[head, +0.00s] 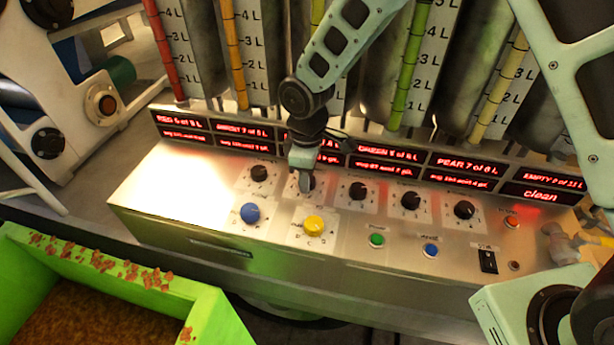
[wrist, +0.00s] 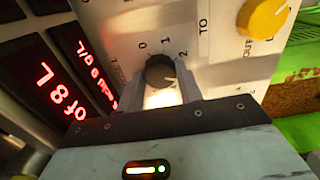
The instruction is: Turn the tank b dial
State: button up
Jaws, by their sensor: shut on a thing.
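A steel control panel (head: 185,215) carries a row of several black dials. My gripper (head: 303,180) reaches down onto the second dial from the left, which I take to be the tank b dial; its letter is not readable. In the wrist view my gripper (wrist: 162,92) is shut on this black dial (wrist: 160,70), one finger on each side. The marks 0, 1 and 2 show around it. Its pointer direction cannot be made out. In the head view the gripper mostly hides this dial.
Other black dials sit left (head: 259,173) and right (head: 358,191) of it. Below are a blue knob (head: 250,213) and a yellow knob (head: 313,225). Red displays (head: 387,168) and tanks with coloured gauge tubes stand behind. A green bin (head: 215,318) is at lower left.

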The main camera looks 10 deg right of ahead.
jog(key=m+b, duration=0.1)
jog(key=m, duration=0.3)
jog(key=shift+m, duration=0.3)
jog(key=m, duration=0.4)
jog(key=shift+m, duration=0.3)
jog(key=o, duration=1)
notch_tip(320, 180, up, 18)
jog(key=b, duration=0.1)
jog(key=shift+f+b, duration=0.25)
jog(key=shift+b, duration=0.15)
